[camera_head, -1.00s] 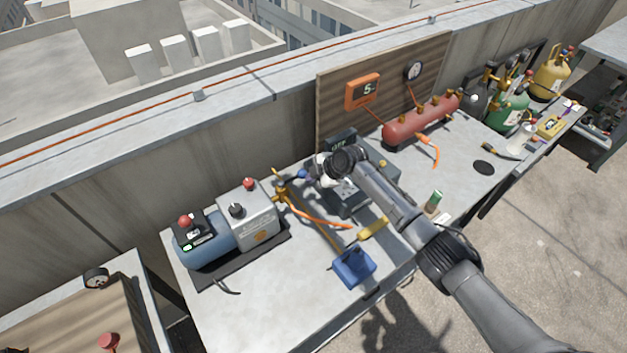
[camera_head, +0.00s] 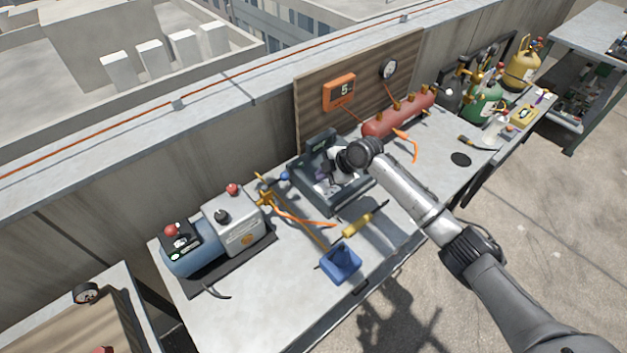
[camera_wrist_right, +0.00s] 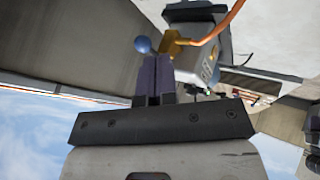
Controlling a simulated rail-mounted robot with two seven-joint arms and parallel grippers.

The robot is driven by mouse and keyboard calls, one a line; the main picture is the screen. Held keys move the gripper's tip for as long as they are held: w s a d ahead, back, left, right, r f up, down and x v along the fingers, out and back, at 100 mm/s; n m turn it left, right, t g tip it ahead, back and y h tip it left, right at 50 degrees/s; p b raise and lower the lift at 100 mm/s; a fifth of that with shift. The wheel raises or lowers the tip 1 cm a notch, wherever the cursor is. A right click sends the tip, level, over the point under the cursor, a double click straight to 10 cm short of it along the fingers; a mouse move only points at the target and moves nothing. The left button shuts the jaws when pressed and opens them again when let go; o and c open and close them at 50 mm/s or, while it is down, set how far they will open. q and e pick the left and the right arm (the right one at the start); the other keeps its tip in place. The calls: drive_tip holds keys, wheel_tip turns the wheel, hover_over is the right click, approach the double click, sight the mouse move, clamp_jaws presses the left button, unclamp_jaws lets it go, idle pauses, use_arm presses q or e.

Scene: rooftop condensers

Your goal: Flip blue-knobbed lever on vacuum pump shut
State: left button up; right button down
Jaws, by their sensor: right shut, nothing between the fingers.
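The vacuum pump (camera_head: 205,242), blue and grey, sits on a black mat at the left of the workbench. A brass valve fitting (camera_head: 265,198) is on its right side, and the lever's blue knob (camera_head: 284,176) shows up and right of it. In the right wrist view the blue knob (camera_wrist_right: 143,44) is just beyond and left of my fingertips, beside the brass fitting (camera_wrist_right: 172,43). My right gripper (camera_head: 319,176) is shut and empty, right of the knob and apart from it in the head view. Its purple fingers (camera_wrist_right: 154,62) are together. My left gripper is not in view.
A dark open case (camera_head: 352,194) lies beneath my right gripper. An orange hose (camera_head: 305,221) runs from the fitting. A blue bin (camera_head: 341,263) and yellow-handled tool (camera_head: 358,226) lie in front. A red manifold (camera_head: 400,115) is at back right. The front-left bench is mostly clear.

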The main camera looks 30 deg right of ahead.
drive_tip(key=shift+v, duration=0.95)
drive_tip(key=shift+w+d, duration=0.1)
